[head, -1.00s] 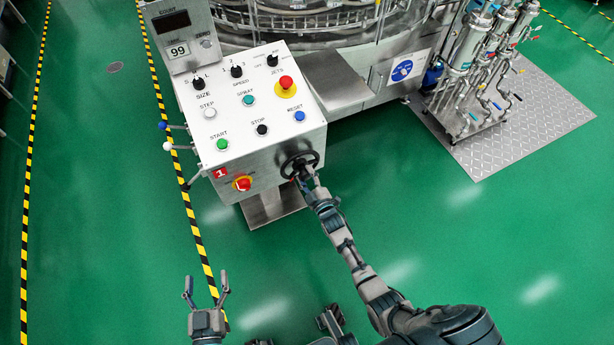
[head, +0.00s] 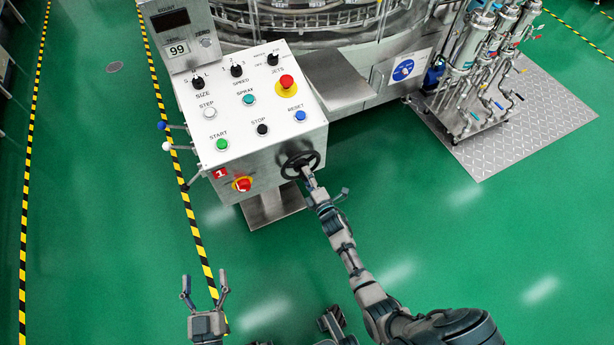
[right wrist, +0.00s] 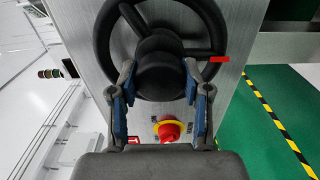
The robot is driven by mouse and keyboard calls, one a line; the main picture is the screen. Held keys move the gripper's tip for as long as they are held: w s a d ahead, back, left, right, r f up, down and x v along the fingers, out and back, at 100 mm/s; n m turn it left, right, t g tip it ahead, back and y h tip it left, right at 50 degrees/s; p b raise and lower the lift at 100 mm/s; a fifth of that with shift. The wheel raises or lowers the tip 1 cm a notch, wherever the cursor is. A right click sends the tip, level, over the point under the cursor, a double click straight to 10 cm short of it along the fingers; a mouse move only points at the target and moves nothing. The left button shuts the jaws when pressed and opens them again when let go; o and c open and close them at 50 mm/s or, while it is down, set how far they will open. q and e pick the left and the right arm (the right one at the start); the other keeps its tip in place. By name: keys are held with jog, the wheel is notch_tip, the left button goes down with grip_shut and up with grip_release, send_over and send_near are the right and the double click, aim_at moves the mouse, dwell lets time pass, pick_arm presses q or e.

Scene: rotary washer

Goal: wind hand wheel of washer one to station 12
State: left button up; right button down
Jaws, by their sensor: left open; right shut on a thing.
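The black hand wheel (head: 300,165) is on the front face of the washer's control box, which bears a red label "1" (head: 220,174). My right gripper (head: 309,179) is at the wheel. In the right wrist view its two fingers (right wrist: 158,85) are closed about the hub of the wheel (right wrist: 158,62), one on each side. A red mark (right wrist: 219,59) shows on the right of the wheel. The station count display (head: 171,20) is dark, with no digits I can read. My left gripper (head: 205,292) is open and empty, low in the head view, away from the box.
The box top (head: 250,100) carries several knobs and buttons. A red-and-yellow switch (head: 242,184) sits left of the wheel; it also shows below the hub in the wrist view (right wrist: 168,129). Levers with ball ends (head: 172,146) stick out on the left.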

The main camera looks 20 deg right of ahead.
jog(key=shift+s+a+f, duration=0.1)
jog(key=shift+a+f, duration=0.05)
jog(key=shift+f, duration=0.2)
jog(key=c, duration=0.5)
grip_release()
jog(key=shift+r, duration=0.1)
jog(key=s, duration=1.1)
jog(key=shift+s+d, duration=0.2)
jog(key=shift+s, duration=0.2)
